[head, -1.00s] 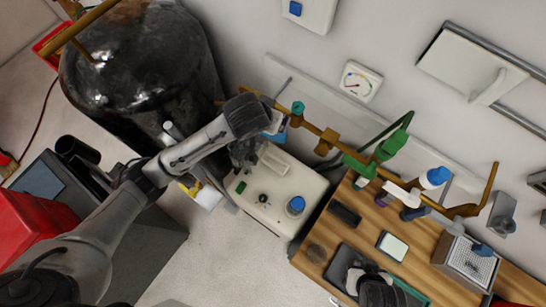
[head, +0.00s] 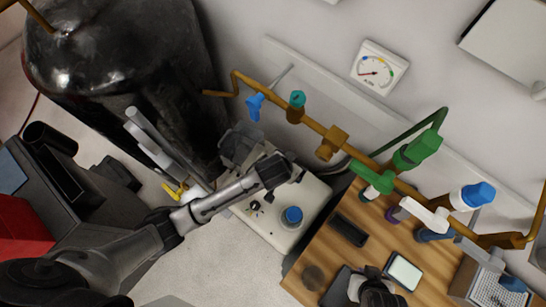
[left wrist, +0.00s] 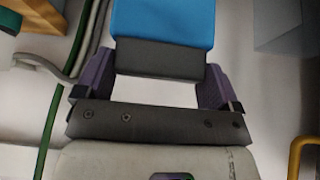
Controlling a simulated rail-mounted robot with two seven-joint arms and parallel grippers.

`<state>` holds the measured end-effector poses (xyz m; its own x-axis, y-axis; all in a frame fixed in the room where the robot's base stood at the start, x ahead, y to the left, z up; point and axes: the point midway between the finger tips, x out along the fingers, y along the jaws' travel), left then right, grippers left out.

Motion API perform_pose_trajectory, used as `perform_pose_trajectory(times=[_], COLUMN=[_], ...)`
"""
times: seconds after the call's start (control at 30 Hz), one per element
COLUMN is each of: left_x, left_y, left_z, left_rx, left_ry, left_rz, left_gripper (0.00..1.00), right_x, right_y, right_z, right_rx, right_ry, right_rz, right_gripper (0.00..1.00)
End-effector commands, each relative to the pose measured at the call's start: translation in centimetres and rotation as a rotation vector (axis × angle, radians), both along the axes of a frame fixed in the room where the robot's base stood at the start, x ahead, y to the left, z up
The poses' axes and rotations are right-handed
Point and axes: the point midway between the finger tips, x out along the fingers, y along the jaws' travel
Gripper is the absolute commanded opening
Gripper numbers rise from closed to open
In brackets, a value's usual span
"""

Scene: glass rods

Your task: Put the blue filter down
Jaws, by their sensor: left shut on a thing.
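The blue filter (left wrist: 163,22) is a bright blue block with a dark grey lower part, at the top middle of the left wrist view. My left gripper (left wrist: 155,85) is shut on it, with purple-sided fingers either side of the grey part. In the head view my left arm reaches over the white box-shaped machine (head: 311,203); I cannot make out the filter there. My right gripper (head: 374,288) is at the bottom edge, over the wooden bench; its jaws are too unclear to read.
The machine has a blue knob (head: 292,215). A brass pipe (head: 315,126) with valves runs along the wall behind it. A dark metal tank (head: 120,60) stands left. The wooden bench (head: 330,262) holds a white-topped device (head: 404,271) and a dark block (head: 348,230).

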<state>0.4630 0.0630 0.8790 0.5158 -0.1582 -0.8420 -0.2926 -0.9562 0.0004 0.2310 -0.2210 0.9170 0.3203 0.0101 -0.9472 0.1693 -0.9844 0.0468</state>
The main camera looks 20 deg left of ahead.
Motion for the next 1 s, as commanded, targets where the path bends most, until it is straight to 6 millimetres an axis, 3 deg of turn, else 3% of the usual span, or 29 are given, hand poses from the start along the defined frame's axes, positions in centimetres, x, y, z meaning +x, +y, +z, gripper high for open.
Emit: perform_pose_trajectory(times=[0.2, 0.4, 0.67, 1.0], left_x=[1.7, 2.7, 3.1, 3.0], left_y=[4.4, 6.9, 7.9, 7.9], left_z=[-2.8, -4.4, -5.3, -8.9], left_rx=[0.004, 0.003, -0.001, 0.0], left_ry=[0.001, -0.001, 0.0, -0.001], left_rz=[0.004, 0.001, 0.001, 0.0], left_gripper=[0.54, 0.54, 0.54, 0.54], right_x=[-0.9, -0.9, -0.7, -0.6], right_y=[0.3, 0.4, 0.5, 0.4], right_z=[-0.6, -0.7, -0.7, -1.1], right_rx=[0.008, 0.013, 0.015, 0.013], right_ry=[0.022, 0.022, 0.018, 0.016], right_rz=[-0.003, -0.006, -0.007, -0.006], right_gripper=[0.0, 0.0, 0.0, 0.0])
